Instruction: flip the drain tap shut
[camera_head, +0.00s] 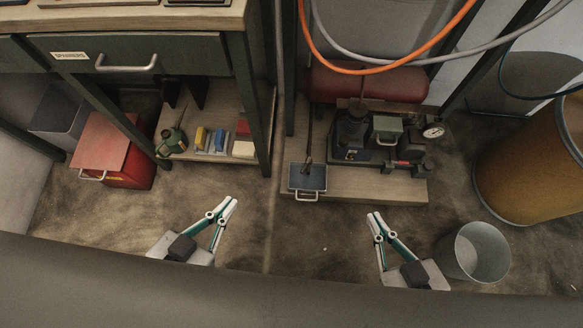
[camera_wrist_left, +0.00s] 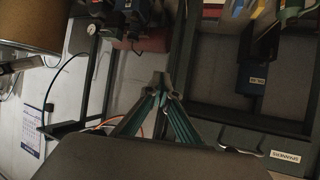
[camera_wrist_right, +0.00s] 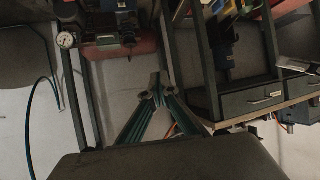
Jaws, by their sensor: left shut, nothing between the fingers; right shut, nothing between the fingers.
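I cannot make out the drain tap for certain in any view. The compressor (camera_head: 372,138), with a red tank (camera_head: 365,84) behind it and a round white gauge (camera_head: 433,132) at its right, stands on a low wooden board. A small red part (camera_head: 405,162) shows at its front, too small to identify. My left gripper (camera_head: 232,202) is shut and empty over the floor, left of the compressor. My right gripper (camera_head: 374,215) is shut and empty, in front of the board. The shut fingertips also show in the left wrist view (camera_wrist_left: 161,79) and right wrist view (camera_wrist_right: 158,80).
A metal bucket (camera_head: 480,252) stands right of my right gripper, with an orange drum (camera_head: 525,160) behind it. A workbench with a drawer (camera_head: 130,55) is at left, a red box (camera_head: 112,150) beside its shelf. An orange hose (camera_head: 385,66) hangs above the tank.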

